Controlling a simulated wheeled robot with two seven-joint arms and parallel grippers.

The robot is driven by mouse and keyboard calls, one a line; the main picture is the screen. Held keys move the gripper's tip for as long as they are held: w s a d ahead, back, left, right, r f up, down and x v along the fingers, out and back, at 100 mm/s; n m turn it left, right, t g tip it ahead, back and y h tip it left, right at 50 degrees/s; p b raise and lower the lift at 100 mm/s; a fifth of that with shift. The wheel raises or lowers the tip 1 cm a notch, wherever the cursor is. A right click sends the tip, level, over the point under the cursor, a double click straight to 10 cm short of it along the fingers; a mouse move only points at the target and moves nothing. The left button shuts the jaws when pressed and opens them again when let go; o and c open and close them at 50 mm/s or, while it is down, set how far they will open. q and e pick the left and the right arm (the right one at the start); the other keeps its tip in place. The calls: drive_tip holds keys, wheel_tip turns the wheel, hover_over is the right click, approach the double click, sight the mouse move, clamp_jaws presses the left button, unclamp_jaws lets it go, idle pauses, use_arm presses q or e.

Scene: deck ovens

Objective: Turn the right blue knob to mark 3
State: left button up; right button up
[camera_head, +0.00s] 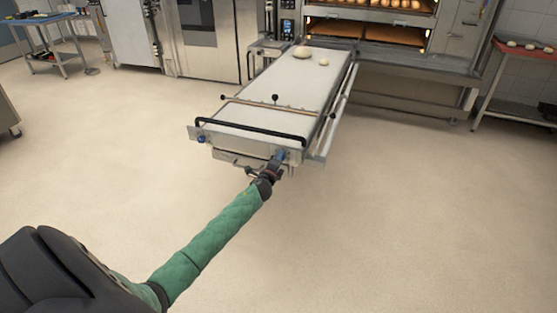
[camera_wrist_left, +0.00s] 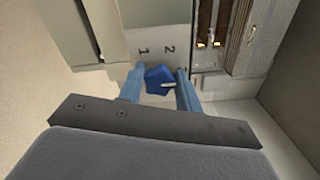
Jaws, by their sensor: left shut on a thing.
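The right blue knob (camera_head: 281,154) is on the front end plate of the loader (camera_head: 240,153). My left gripper (camera_head: 274,168) is at this knob, its arm reaching in from the lower left. In the left wrist view the blue knob (camera_wrist_left: 156,76) sits between the two fingers of my left gripper (camera_wrist_left: 160,88), which is shut on it. A short pale pointer line on the knob points right, toward the right finger. Marks 1 and 2 show on the plate (camera_wrist_left: 155,42) above the knob. Mark 3 cannot be made out. My right gripper is out of view.
A left blue knob (camera_head: 201,139) is on the same end plate. A black bar handle (camera_head: 250,130) runs across above the knobs. Dough pieces (camera_head: 302,52) lie on the far end of the loader, before the deck oven (camera_head: 380,28). The floor around is clear.

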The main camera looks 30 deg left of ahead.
use_arm(q)
drive_tip(key=shift+f, duration=0.15)
drive_tip(key=o, duration=1)
drive_tip(key=v, duration=0.7)
drive_tip(key=shift+s+d+b, duration=0.15)
drive_tip(key=shift+s+b, duration=0.25)
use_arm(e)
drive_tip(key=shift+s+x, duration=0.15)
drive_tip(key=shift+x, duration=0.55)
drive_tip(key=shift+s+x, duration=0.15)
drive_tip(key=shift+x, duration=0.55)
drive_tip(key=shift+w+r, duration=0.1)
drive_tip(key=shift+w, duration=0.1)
